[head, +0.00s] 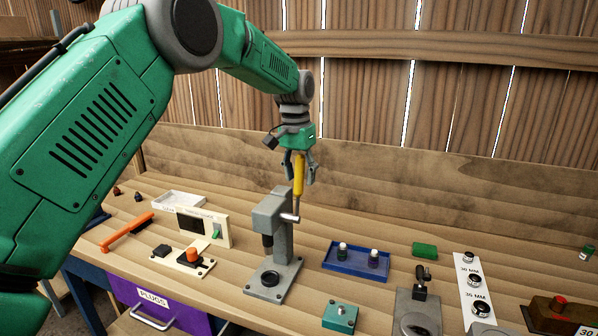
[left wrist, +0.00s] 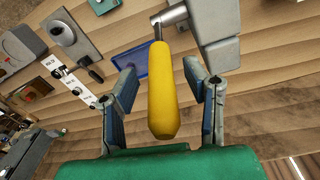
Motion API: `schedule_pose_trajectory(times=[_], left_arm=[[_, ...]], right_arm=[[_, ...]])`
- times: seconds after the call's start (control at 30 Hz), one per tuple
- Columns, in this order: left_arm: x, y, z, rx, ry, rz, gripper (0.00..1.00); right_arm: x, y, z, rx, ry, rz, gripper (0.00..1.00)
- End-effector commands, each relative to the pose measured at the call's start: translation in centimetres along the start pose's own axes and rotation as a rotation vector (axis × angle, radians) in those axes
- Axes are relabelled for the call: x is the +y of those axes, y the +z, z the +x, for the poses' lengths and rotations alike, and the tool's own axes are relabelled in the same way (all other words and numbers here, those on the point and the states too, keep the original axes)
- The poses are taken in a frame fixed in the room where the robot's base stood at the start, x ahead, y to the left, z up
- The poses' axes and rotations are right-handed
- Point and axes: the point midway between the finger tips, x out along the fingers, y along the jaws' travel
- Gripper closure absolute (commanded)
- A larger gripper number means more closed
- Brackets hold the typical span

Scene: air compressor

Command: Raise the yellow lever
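The yellow lever (head: 298,178) stands nearly upright at the side of a grey press (head: 273,245), joined to it by a metal rod and pivot. My left gripper (head: 301,178) is above the press, pointing down, with its fingers around the upper part of the handle. In the left wrist view the yellow handle (left wrist: 163,88) lies between the two fingers of my left gripper (left wrist: 162,80). The fingers are open, with a visible gap on each side of the handle. My right gripper is in neither view.
A blue tray (head: 345,268) with two small bottles lies right of the press. A white box with a green switch (head: 216,235) and an orange-handled tool (head: 127,232) are to the left. A teal block (head: 340,317) sits at the front. A wooden wall (head: 370,100) closes the back.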

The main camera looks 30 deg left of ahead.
Motion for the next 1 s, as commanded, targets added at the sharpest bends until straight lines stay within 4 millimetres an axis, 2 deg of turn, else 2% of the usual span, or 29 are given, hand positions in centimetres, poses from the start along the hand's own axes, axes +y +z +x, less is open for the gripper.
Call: schedule_pose_trajectory(times=[0.37, 0.47, 0.8, 1.0], left_arm=[[-0.1, 0.2, -1.6, 0.014, -0.003, 0.000, 0.59], [-0.1, 0.0, -3.0, 0.014, -0.003, 0.000, 0.59], [-0.2, -0.5, -9.7, 0.007, -0.002, 0.000, 0.59], [-0.2, -0.6, -11.6, 0.002, -0.001, 0.001, 0.59]], right_arm=[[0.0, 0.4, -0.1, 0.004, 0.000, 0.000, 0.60], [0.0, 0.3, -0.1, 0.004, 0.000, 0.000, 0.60], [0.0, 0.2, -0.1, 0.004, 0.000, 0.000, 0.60], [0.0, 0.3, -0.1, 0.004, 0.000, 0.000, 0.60]])
